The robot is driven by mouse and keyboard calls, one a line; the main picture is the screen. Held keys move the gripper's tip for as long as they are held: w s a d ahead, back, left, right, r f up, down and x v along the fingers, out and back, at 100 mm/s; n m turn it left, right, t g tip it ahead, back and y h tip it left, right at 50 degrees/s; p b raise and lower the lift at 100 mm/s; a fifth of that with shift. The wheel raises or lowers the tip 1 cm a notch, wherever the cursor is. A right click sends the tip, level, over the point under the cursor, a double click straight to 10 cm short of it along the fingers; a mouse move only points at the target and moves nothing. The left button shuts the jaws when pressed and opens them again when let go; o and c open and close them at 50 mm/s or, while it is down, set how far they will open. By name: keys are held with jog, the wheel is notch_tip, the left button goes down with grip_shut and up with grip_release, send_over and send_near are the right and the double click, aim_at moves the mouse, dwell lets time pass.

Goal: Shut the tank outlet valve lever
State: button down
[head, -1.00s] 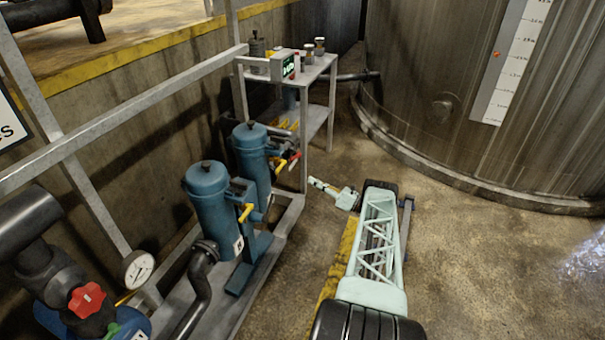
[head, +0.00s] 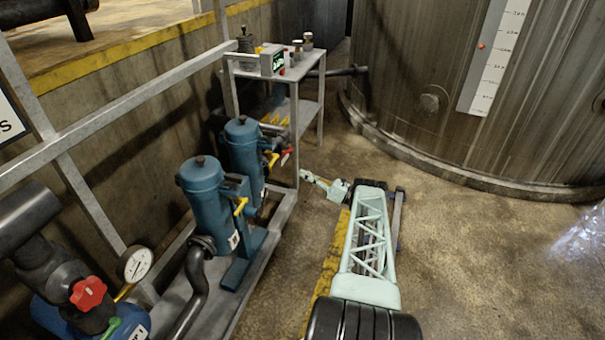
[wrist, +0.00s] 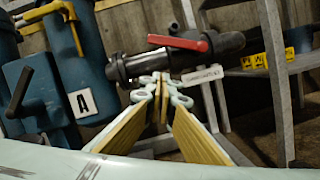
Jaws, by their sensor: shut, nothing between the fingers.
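A red lever (wrist: 180,42) lies roughly along a dark valve and pipe (wrist: 225,43) in the upper middle of the wrist view. In the head view the red lever (head: 287,156) shows small beside the far blue filter. No label on this valve can be read. My gripper (wrist: 160,80) is shut and empty, its yellow-padded fingers meeting just below the valve body in the wrist view. In the head view my gripper (head: 304,174) points left, a little to the right of and below the red lever. I see no clear contact between them.
Two blue filters (head: 202,190) (head: 242,150) with yellow levers stand on a grey frame at left. A metal table (head: 300,72) stands behind. The large tank (head: 420,95) fills the back right. A red handwheel (head: 88,293) is at lower left. Floor at right is clear.

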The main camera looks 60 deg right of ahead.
jog(key=w+r, duration=0.5)
jog(key=w, duration=0.4)
jog(key=shift+d+r, duration=0.15)
jog(key=shift+r, duration=0.2)
